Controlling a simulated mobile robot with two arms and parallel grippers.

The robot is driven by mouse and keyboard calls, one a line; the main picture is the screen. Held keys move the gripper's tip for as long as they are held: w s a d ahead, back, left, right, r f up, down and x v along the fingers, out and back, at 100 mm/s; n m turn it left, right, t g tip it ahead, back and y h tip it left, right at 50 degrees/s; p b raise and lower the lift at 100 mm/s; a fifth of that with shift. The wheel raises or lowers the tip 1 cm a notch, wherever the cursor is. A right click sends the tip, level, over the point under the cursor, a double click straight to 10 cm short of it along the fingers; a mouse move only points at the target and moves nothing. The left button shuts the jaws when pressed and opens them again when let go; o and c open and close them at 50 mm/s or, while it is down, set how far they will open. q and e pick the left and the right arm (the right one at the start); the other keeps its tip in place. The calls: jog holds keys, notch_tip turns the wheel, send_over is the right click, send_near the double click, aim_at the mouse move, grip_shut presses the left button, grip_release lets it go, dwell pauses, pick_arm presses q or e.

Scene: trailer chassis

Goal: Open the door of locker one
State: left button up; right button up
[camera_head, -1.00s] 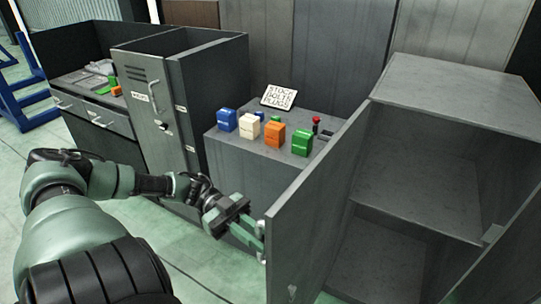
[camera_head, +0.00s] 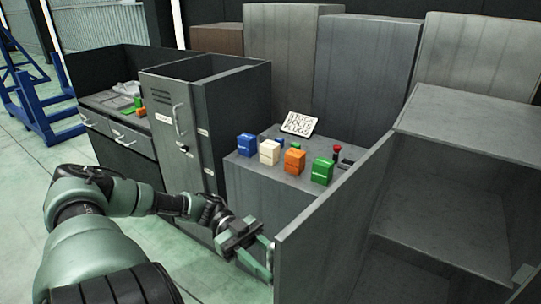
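A grey locker (camera_head: 455,125) stands at the right with its door (camera_head: 335,225) swung wide open, so its inside and a shelf (camera_head: 430,258) show. I cannot read a number on it. My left gripper (camera_head: 266,258) is at the free edge of this door, beside a small pale handle (camera_head: 270,257). Its two green fingers look spread apart, with the tips partly hidden by the door edge. Another grey locker (camera_head: 175,125), with vents, a handle and an unreadable label, stands left of centre with its front door shut. My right gripper is not in view.
Between the lockers, a grey cabinet (camera_head: 262,190) bears blue (camera_head: 246,145), white (camera_head: 269,152), orange (camera_head: 294,161) and green (camera_head: 322,171) boxes and a sign (camera_head: 299,124). A drawer unit (camera_head: 125,135) and a blue frame (camera_head: 45,105) stand at the left. Floor is clear at lower left.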

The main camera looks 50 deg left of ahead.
pick_arm(q)
jog(key=shift+a, duration=0.1)
jog(key=a+b, duration=0.2)
jog(key=a, duration=0.5)
jog(key=shift+s+a, duration=0.3)
